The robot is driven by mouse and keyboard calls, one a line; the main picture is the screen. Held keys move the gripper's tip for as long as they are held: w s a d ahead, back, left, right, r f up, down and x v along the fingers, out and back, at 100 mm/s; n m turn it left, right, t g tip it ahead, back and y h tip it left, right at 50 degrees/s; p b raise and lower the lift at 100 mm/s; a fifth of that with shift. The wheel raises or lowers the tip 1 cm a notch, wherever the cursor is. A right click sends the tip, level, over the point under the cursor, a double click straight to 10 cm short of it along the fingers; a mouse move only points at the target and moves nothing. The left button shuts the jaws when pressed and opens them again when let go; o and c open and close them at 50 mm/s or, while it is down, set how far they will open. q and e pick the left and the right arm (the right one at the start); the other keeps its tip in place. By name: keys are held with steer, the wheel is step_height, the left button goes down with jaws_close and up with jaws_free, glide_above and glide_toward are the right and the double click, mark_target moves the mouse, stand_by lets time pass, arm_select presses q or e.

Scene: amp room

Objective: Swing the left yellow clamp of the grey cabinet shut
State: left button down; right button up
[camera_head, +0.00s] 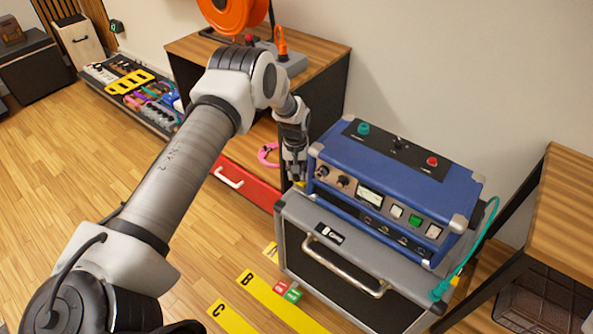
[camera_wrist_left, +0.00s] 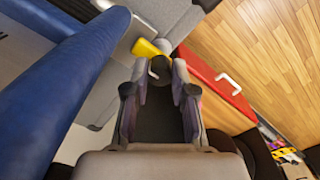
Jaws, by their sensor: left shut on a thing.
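The grey cabinet (camera_head: 292,232) stands on the floor with a long metal handle (camera_head: 345,264) on its dark front. The left yellow clamp (camera_head: 300,184) is a small yellow piece at its left edge, mostly hidden by my fingers in the head view. In the left wrist view the left yellow clamp (camera_wrist_left: 148,48) shows as a yellow lever at my fingertips. My left gripper (camera_head: 296,178) is shut on it; its fingers (camera_wrist_left: 160,68) show in the left wrist view. A small yellow part (camera_head: 455,281) at the cabinet's right end may be the other clamp. My right gripper is not in view.
A blue amplifier (camera_head: 330,155) sits on the cabinet, close to my left gripper. A teal cable (camera_head: 480,242) hangs at its right. A wooden shelf with a red drawer (camera_head: 240,180) stands behind left.

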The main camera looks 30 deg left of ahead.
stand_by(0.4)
arm_select(q)
steer(key=c, duration=1)
jaws_free()
steer(key=shift+o, duration=0.2)
step_height(320, 180, up, 12)
steer(key=shift+a, duration=0.1)
